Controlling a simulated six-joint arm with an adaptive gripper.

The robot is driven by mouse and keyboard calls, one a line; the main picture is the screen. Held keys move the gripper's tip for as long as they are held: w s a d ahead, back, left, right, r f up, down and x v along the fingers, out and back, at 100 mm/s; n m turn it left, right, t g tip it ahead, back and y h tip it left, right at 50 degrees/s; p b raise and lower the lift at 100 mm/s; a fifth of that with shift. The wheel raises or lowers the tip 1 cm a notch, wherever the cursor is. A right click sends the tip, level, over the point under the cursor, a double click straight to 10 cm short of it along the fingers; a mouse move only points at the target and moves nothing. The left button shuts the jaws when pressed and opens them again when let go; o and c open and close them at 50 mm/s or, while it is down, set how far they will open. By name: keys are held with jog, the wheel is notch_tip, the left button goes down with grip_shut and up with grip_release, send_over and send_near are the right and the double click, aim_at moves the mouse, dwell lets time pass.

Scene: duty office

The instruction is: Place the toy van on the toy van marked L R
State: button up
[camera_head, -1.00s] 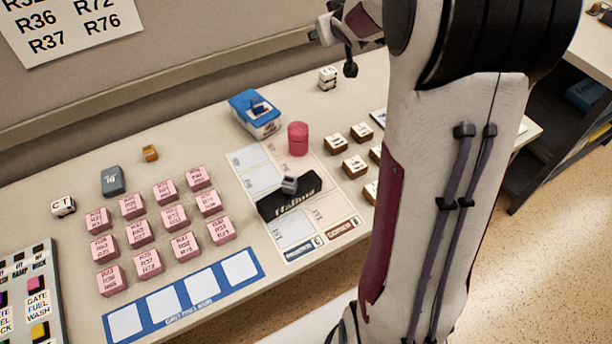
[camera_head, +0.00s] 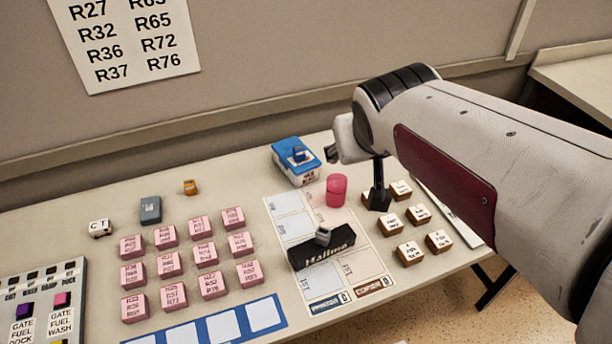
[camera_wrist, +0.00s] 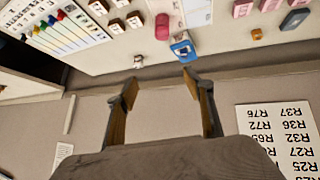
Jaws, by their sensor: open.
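My gripper (camera_wrist: 160,85) is open and empty in the wrist view, its fingers apart above the wall side of the table. A small white toy van (camera_wrist: 138,62) stands near the back edge there; its marking is too small to read, and my arm hides it in the head view. Another white toy van (camera_head: 100,228) with letters like C T stands at the left. An orange toy van (camera_head: 190,187) stands at the back. A grey toy van (camera_head: 323,237) sits on a black case (camera_head: 330,252). A small blue toy (camera_head: 299,155) sits on a blue-and-white box (camera_head: 296,168).
Several pink blocks (camera_head: 171,295) stand in rows at the left. A pink cylinder (camera_head: 337,190) stands beside the box, and several brown-and-white blocks (camera_head: 409,253) stand at the right. A grey block (camera_head: 150,210) stands near the orange van. The wall (camera_head: 270,70) runs behind the table.

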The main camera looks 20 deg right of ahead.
jog(key=s+a+f+g+y, duration=0.1)
jog(key=s+a+f, duration=0.1)
jog(key=s+a, duration=0.3)
jog(key=s+a+f+n+g+y, duration=0.1)
jog(key=s+a, duration=0.3)
jog(key=s, duration=0.6)
jog(key=shift+a+f+n+y, duration=0.3)
jog(key=shift+a+f+y, duration=0.15)
jog(key=shift+f, duration=0.2)
